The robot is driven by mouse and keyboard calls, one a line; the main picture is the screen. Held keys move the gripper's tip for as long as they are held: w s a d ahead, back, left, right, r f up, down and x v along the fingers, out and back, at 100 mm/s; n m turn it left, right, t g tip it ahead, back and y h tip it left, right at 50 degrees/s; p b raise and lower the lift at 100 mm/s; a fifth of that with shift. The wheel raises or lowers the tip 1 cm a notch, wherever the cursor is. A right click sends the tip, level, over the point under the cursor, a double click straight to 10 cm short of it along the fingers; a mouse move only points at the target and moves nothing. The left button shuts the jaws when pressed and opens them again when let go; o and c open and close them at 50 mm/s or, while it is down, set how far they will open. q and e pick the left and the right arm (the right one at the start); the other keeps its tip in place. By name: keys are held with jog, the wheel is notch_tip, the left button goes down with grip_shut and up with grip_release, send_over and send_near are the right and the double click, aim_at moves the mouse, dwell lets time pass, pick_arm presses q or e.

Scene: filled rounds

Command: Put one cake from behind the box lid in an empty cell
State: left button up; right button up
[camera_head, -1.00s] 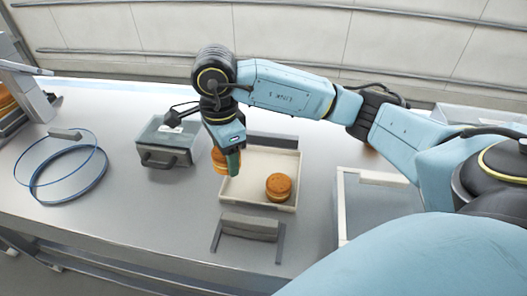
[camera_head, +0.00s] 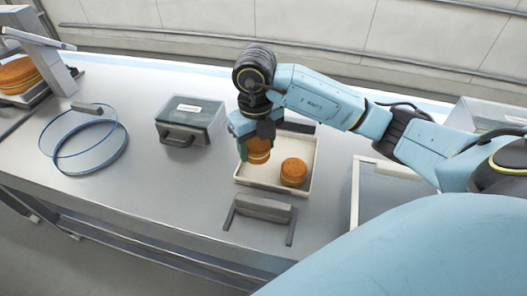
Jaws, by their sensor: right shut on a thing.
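My right gripper (camera_head: 256,147) is shut on a round orange-brown cake (camera_head: 258,154) with a pale middle band. It holds this cake over the left part of a shallow cream box (camera_head: 273,191); I cannot tell whether the cake touches the floor. A second cake (camera_head: 293,173) sits in the right part of the box, apart from the held one. No cell walls can be made out. A dark strip (camera_head: 299,127) at the box's back edge may be its lid, partly hidden by my arm. My left gripper is not in view.
A dark case (camera_head: 190,124) with a front handle stands left of the box. Blue hoops (camera_head: 84,140) lie further left, near a stand with another cake (camera_head: 17,75). A grey bar fixture (camera_head: 263,209) is in front; a pale-framed tray (camera_head: 356,195) is at right.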

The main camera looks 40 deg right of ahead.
aim_at(257, 141)
jog(key=shift+f, duration=2.9)
jog(key=shift+f, duration=0.15)
jog(key=o, duration=0.3)
jog(key=shift+o, duration=0.6)
notch_tip(257, 141, up, 12)
jog(key=shift+r, duration=0.2)
